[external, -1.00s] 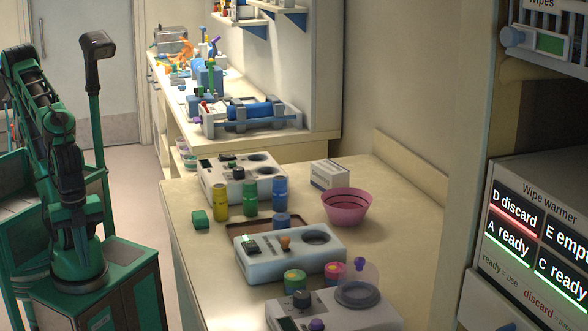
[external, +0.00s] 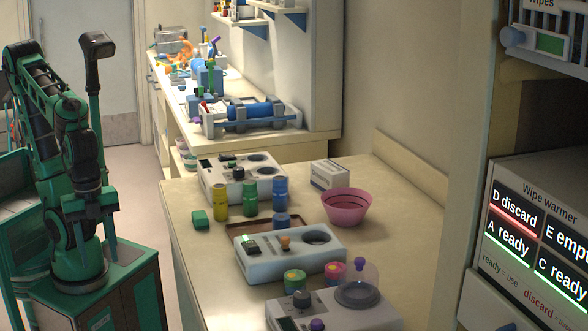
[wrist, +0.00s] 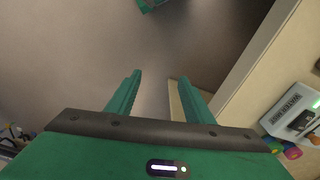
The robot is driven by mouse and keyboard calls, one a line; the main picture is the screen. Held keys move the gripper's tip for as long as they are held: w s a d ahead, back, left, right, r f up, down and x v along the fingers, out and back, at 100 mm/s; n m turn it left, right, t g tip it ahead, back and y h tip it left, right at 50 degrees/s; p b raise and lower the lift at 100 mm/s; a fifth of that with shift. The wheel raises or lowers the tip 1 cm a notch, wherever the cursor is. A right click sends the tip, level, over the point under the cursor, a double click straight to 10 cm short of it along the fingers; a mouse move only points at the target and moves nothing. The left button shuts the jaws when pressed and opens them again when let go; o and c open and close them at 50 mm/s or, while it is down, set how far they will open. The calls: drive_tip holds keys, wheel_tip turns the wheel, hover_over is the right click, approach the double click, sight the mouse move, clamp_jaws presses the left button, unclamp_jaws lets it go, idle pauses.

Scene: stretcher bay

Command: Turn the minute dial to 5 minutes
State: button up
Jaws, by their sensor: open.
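Several white control boxes stand on the counter, and I cannot tell which knob is the minute dial. The back box (external: 215,188) has a dark knob (external: 238,172). The middle box (external: 262,262) has a small display and an orange knob (external: 285,242). The front box (external: 340,318) has a dark knob (external: 301,298) and a purple knob (external: 317,324). My gripper (wrist: 160,77) is open and empty in the wrist view, over the floor beside the counter and apart from the boxes. One box (wrist: 292,108) with a lit display shows at that view's right edge.
Yellow, green and blue bottles (external: 250,198), a pink bowl (external: 347,207) and a small white carton (external: 329,175) stand around the boxes. Lidded jars (external: 294,281) sit between the middle and front boxes. The counter's right side (external: 400,220) is clear.

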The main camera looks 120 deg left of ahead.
drive_tip(key=w+r, duration=0.3)
drive_tip(key=w, duration=0.8)
drive_tip(key=t+h, duration=0.2)
drive_tip(key=t, duration=0.2)
approach(302, 294)
drive_tip(key=x, duration=0.8)
drive_tip(key=shift+f, duration=0.2)
drive_tip(key=c, duration=1)
